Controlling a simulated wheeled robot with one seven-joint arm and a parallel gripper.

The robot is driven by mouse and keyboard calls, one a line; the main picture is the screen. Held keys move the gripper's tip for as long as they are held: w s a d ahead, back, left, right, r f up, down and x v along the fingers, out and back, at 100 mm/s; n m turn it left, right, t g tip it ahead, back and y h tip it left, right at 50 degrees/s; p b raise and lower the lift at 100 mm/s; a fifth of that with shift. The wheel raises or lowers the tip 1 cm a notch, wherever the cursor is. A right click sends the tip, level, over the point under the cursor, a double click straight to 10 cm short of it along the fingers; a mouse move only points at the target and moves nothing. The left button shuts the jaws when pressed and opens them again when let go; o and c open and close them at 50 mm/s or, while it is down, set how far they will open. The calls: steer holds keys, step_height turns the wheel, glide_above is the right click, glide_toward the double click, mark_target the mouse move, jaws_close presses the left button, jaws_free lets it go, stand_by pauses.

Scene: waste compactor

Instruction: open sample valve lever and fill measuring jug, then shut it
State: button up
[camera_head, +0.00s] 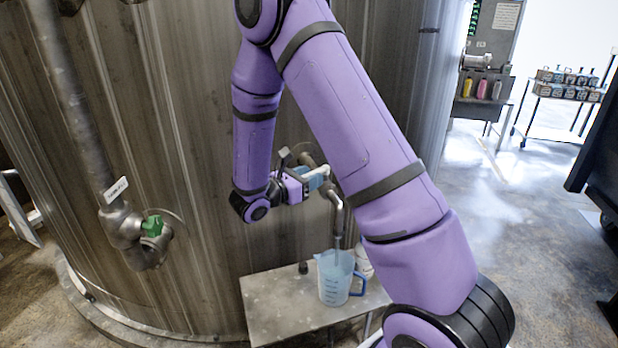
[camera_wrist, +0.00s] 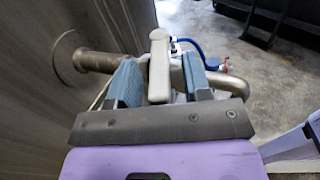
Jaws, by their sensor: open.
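The sample valve's pipe and bent spout (camera_head: 338,205) come out of the large steel tank, and the spout points down over the measuring jug (camera_head: 334,284). The jug is clear, bluish, with a blue handle, and stands upright on a small metal table; I cannot tell its fill level. My gripper (camera_head: 303,178) is at the valve. In the wrist view its two blue fingers (camera_wrist: 159,82) are open, one on each side of the light grey valve lever (camera_wrist: 159,65). The pipe (camera_wrist: 97,61) lies behind.
The small metal table (camera_head: 285,305) stands against the tank (camera_head: 190,130). A pale container (camera_head: 364,262) is behind the jug, partly hidden by my arm.

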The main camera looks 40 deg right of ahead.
jaws_close()
steer(key=shift+w+d+m+g+y, duration=0.15)
steer(key=shift+w+m+g, duration=0.25)
steer(key=shift+m+g, duration=0.6)
steer(key=shift+w+m+g+y, duration=0.1)
steer(key=shift+w+m+g, duration=0.35)
steer(key=shift+g, duration=0.95)
steer(key=shift+w+d+m+g+y, duration=0.15)
steer(key=shift+w+m+g, duration=0.15)
steer(key=shift+m+g, duration=0.75)
steer(key=shift+a, duration=0.1)
jaws_free()
steer(key=shift+a, duration=0.1)
steer(key=v, duration=1)
steer(key=shift+w+a, duration=0.2)
steer(key=shift+a, duration=0.05)
